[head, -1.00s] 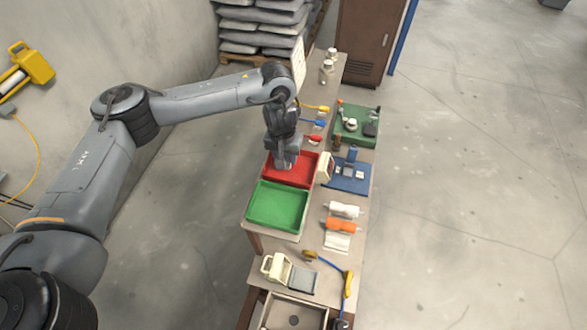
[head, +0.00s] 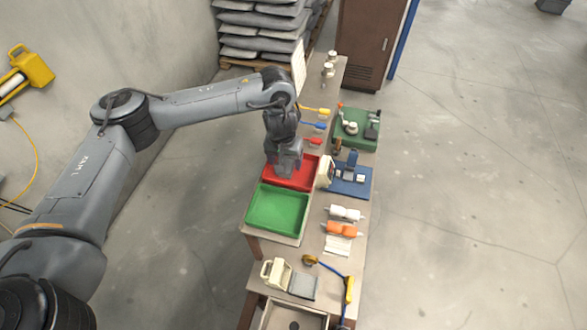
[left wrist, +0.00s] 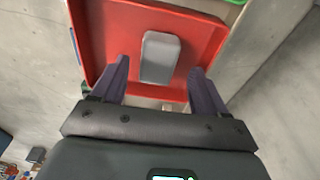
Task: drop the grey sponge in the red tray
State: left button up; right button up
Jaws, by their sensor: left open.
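The red tray (head: 309,173) sits on the long bench, just behind the green tray, and fills much of the left wrist view (left wrist: 108,32). My left gripper (head: 287,172) is over the red tray, pointing down. In the left wrist view its two fingers (left wrist: 160,66) are spread apart. The grey sponge (left wrist: 160,57) shows between and beyond the fingertips, with a gap on each side, inside the tray's outline. I cannot tell whether it rests flat on the tray floor. In the head view the gripper hides the sponge. My right gripper is not in view.
The green tray (head: 278,208) is empty and adjoins the red one in front. A cream device (head: 325,173) and a blue mat (head: 358,187) with small items stand close on the right. White and orange rolls (head: 342,228) lie nearer the front.

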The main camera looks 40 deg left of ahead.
pick_arm(q)
jog(key=shift+r, duration=0.1)
notch_tip(320, 180, up, 11)
jog(key=s+p, duration=0.1)
jog(key=p, duration=0.1)
jog(key=shift+d+f, duration=0.2)
jog(key=shift+d, duration=0.05)
jog(key=shift+s, duration=0.1)
dwell(0.4)
